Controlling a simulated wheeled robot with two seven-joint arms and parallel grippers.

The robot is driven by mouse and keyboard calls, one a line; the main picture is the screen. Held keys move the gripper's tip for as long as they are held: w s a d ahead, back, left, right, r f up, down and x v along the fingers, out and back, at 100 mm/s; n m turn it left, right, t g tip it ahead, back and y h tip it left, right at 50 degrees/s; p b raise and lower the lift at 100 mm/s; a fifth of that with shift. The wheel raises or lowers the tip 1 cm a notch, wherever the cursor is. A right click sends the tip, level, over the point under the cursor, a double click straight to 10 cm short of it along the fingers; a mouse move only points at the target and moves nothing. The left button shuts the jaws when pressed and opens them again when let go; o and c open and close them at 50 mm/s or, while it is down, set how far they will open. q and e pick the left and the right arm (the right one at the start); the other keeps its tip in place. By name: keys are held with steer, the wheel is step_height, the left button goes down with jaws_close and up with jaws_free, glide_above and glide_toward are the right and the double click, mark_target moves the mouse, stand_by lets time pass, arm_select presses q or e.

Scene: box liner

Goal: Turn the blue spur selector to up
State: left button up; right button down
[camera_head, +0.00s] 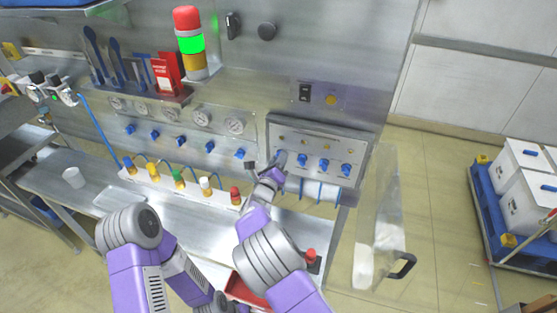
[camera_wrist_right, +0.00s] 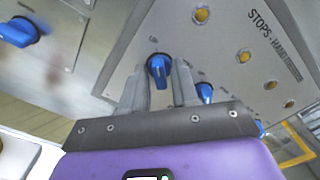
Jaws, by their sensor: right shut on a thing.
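The right-hand control panel (camera_head: 335,150) carries a row of blue selector knobs. My right gripper (camera_head: 279,160) reaches the left end of that row and largely hides the knob there. In the right wrist view, my right gripper (camera_wrist_right: 162,82) has its two fingers on either side of a blue selector knob (camera_wrist_right: 158,68) and is shut on it. The labels are too small to tell which knob is the spur selector. Another blue knob (camera_wrist_right: 205,92) is just right of the fingers. My left arm is at lower left in the head view, and its gripper is out of frame.
A gauge panel (camera_head: 247,127) with more blue knobs is on the left. Below it is a row of coloured valves (camera_head: 179,178). A clear door (camera_head: 383,215) with a black handle (camera_head: 402,266) stands open at right. A red-topped button (camera_head: 311,256) is near my right arm.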

steer(key=c, duration=1.2)
jaws_free()
steer(key=shift+o, duration=0.2)
steer(key=v, duration=0.7)
steer(key=shift+s+b, duration=0.3)
steer(key=shift+b, duration=0.15)
steer(key=shift+a, duration=0.1)
